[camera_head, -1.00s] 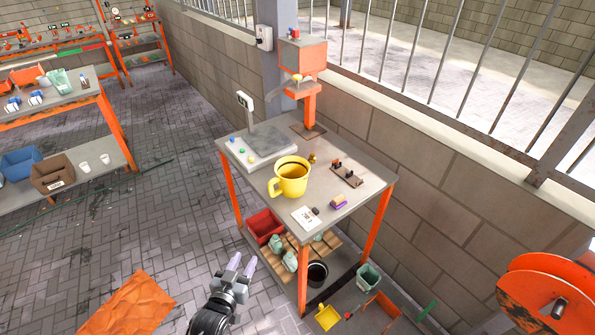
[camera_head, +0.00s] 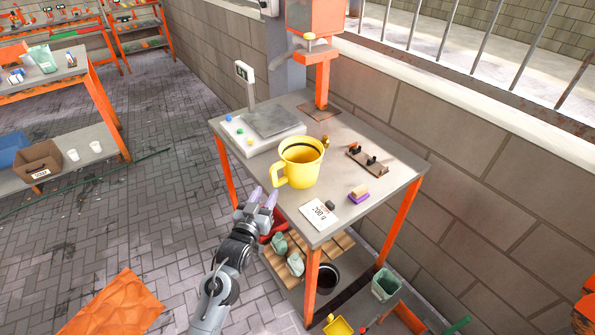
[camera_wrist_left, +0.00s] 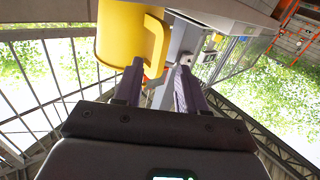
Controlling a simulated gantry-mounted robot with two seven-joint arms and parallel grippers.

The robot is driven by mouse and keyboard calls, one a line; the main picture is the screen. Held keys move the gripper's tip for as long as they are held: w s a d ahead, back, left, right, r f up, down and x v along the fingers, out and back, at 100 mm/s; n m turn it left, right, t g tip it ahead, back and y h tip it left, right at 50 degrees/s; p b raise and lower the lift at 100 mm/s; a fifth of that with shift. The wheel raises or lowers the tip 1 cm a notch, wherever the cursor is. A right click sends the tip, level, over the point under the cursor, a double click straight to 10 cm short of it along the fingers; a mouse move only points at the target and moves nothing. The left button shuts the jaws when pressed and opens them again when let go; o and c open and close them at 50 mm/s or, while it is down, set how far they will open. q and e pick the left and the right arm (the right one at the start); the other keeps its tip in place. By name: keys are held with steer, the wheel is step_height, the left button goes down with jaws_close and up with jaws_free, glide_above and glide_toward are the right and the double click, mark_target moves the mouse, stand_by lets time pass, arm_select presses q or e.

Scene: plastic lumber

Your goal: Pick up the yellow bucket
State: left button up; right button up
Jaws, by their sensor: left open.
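The yellow bucket (camera_head: 303,163), shaped like a large mug, stands upright on the grey table top (camera_head: 345,190). Its handle (camera_head: 279,174) points left and toward the front. My left gripper (camera_head: 264,198) is at the table's left front edge, just short of the handle, with its two purple fingers apart and empty. In the left wrist view the bucket (camera_wrist_left: 122,35) is at the top, with its handle (camera_wrist_left: 155,45) just beyond the open fingers (camera_wrist_left: 158,78). A gap between fingers and handle seems to remain. My right gripper is not in view.
A scale (camera_head: 262,130) with small coloured knobs stands behind and left of the bucket. A white "700 g" card (camera_head: 319,214), a purple-based block (camera_head: 358,193) and a small rack (camera_head: 367,158) lie in front and to the right. An orange post machine (camera_head: 322,75) stands at the back.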

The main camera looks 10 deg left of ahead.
mark_target(274, 181)
arm_select(q)
steer(key=shift+w+d+f, duration=0.1)
steer(key=shift+w+d, duration=0.05)
steer(key=shift+w, duration=1.1)
steer(key=shift+w+d+f+b, duration=0.15)
steer(key=shift+w+b, duration=0.5)
steer(key=shift+w, duration=0.7)
steer(key=shift+w+a+f+b, duration=0.1)
steer(key=shift+w+b, duration=0.5)
steer(key=shift+w, duration=0.7)
jaws_close()
